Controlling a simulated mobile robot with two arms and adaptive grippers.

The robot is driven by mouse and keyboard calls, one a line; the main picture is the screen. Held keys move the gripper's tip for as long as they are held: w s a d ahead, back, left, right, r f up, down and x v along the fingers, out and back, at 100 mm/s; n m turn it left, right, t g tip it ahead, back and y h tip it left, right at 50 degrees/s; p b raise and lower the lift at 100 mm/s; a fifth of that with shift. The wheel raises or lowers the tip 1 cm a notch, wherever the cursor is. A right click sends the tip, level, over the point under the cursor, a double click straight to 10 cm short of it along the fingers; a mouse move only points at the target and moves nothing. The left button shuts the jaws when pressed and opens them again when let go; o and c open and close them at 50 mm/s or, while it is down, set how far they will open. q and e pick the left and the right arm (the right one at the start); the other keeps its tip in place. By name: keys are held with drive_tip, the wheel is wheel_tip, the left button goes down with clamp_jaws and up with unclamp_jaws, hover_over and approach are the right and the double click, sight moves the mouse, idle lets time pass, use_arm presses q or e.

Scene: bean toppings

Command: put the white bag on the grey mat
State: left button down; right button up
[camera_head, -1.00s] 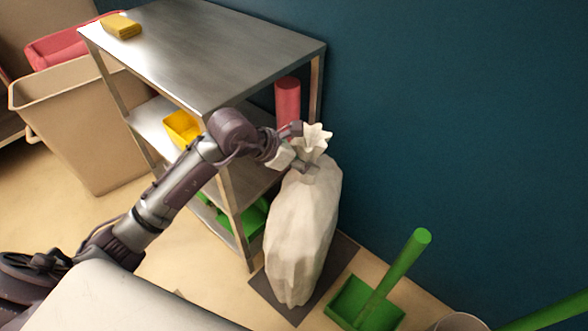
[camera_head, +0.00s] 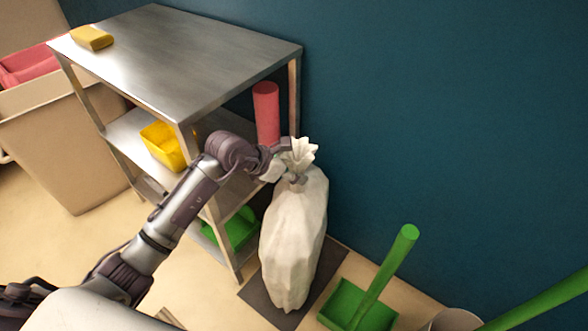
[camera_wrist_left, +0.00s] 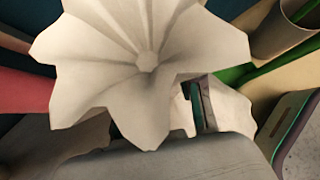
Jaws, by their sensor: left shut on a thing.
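The white bag (camera_head: 293,240) hangs or stands upright over the grey mat (camera_head: 262,302), beside the metal shelf. Its lower end overlaps the mat in the head view; I cannot tell whether it touches the mat. My left gripper (camera_head: 287,174) is shut on the bag's gathered neck, just below the flared top. In the left wrist view the flared top of the white bag (camera_wrist_left: 145,62) fills much of the picture and hides most of the fingers. My right gripper is not in view.
A metal shelf (camera_head: 185,60) stands left of the bag, with a yellow bin (camera_head: 163,146) and a red cylinder (camera_head: 266,112). A green dustpan (camera_head: 345,305) with an upright handle lies right of the mat. A dark blue wall (camera_head: 440,120) is behind.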

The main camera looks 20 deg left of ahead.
use_arm(q)
drive_tip(key=shift+w+r, duration=0.1)
drive_tip(key=shift+r, duration=0.1)
drive_tip(key=c, duration=0.7)
unclamp_jaws()
drive_tip(key=shift+f, duration=0.2)
